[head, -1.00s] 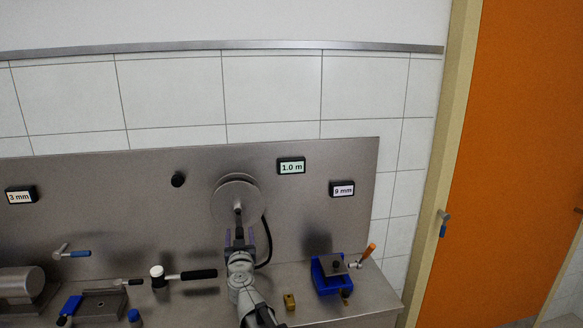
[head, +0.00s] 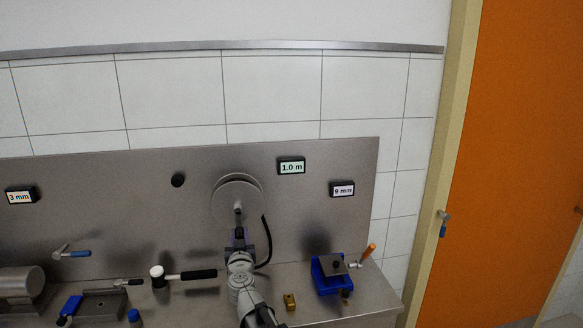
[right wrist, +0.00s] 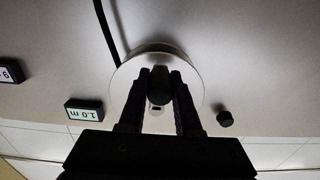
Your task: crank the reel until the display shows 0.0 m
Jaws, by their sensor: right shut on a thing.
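The grey round reel (head: 237,190) is mounted on the metal back panel. The display (head: 291,167) to its upper right reads 1.0 m; it also shows upside down in the right wrist view (right wrist: 84,110). My right gripper (head: 239,232) is at the lower front of the reel. In the right wrist view my right gripper (right wrist: 160,84) has its two dark fingers closed on the dark crank handle (right wrist: 159,88), in front of the pale reel disc (right wrist: 190,62). My left gripper is not in view.
A 9 mm display (head: 342,189) and a black knob (head: 178,180) are on the panel. A black cable (head: 267,240) hangs beside the reel. A black-handled hammer (head: 190,275), a brass block (head: 290,301) and a blue bin (head: 326,280) are on the bench.

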